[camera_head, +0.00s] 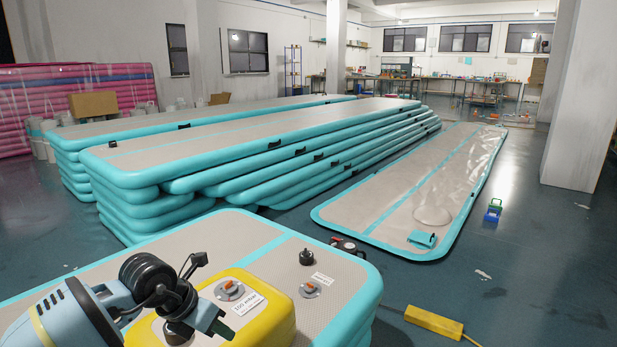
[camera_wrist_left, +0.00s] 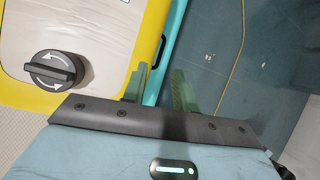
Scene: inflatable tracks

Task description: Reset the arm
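My left arm comes in from the lower left in the head view. Its gripper (camera_head: 222,328) is over the yellow-edged inflatable block (camera_head: 276,324). In the left wrist view its two greenish fingers (camera_wrist_left: 161,88) stand apart with nothing between them. A black round knob with white arrows (camera_wrist_left: 53,70) is on the block's pale top, to the left of the fingers and apart from them. My right arm and gripper are not in view.
The block rests on a teal-edged grey mat (camera_head: 362,300), with a black cap (camera_head: 307,257) and a valve (camera_head: 310,289). Stacked mats (camera_head: 125,172) and a long flat track (camera_head: 395,212) lie beyond. A yellow bar (camera_head: 433,321) lies on the open floor at right.

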